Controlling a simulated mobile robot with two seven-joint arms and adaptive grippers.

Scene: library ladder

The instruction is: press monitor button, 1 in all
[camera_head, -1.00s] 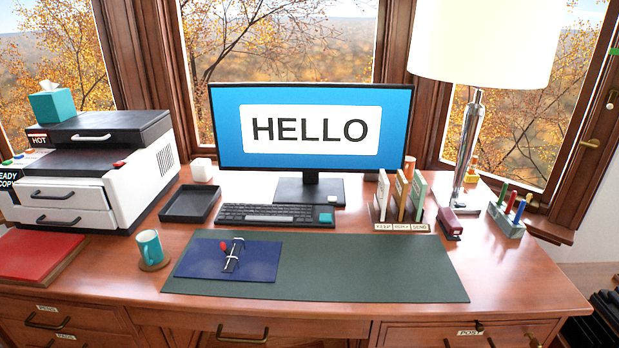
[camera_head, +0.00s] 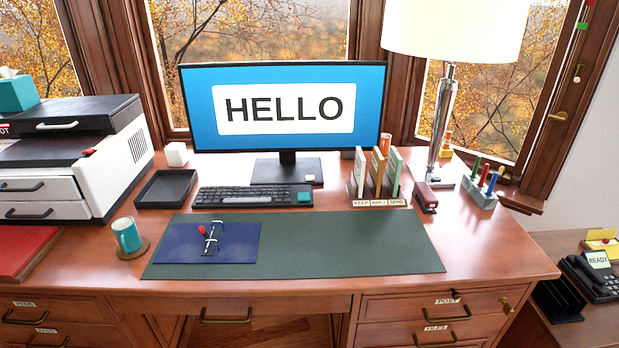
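The monitor (camera_head: 365,125) stands at the back middle of the desk, in front of the window. Its screen is lit blue and shows HELLO on a white panel. A small pale block or button (camera_head: 310,179) sits at the right of the dark monitor stand base (camera_head: 280,172); I cannot tell which it is. No clear button shows on the monitor's thin dark frame. Neither of my grippers is in view.
A keyboard (camera_head: 240,197) with a teal key lies before the stand. A dark tray (camera_head: 165,188), printer (camera_head: 120,165) and teal mug (camera_head: 126,236) are left. A file sorter (camera_head: 378,180) and lamp (camera_head: 440,120) are right. The green mat (camera_head: 350,240) is mostly clear.

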